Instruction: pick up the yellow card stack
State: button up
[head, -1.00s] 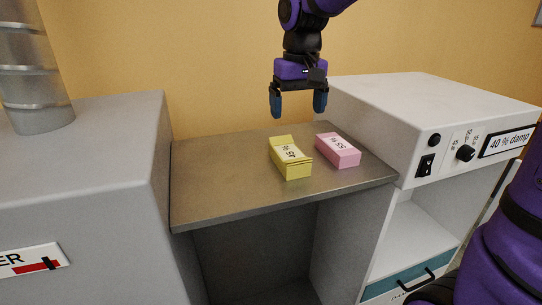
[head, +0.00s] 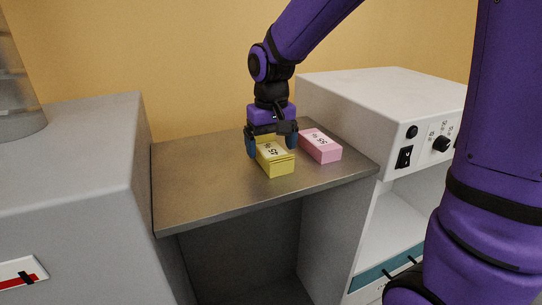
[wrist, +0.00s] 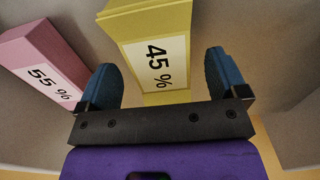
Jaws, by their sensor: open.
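The yellow card stack (head: 278,164) lies on the metal shelf, with a white "45 %" label on top. It also shows in the wrist view (wrist: 150,28), its near end between my two blue fingers. My gripper (head: 272,148) is open and low over the stack's back end, one finger on each side. Exact finger height against the stack is hard to tell.
A pink card stack (head: 320,148) marked "55 %" lies just right of the yellow one; it shows in the wrist view (wrist: 45,60) near my left finger. A white box with knobs (head: 375,110) stands at right, a grey cabinet (head: 70,165) at left. The shelf's left part (head: 195,185) is clear.

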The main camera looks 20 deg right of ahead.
jog(key=shift+f, duration=0.9)
jog(key=c, duration=1.1)
jog(key=shift+o, duration=0.2)
jog(key=shift+r, duration=0.15)
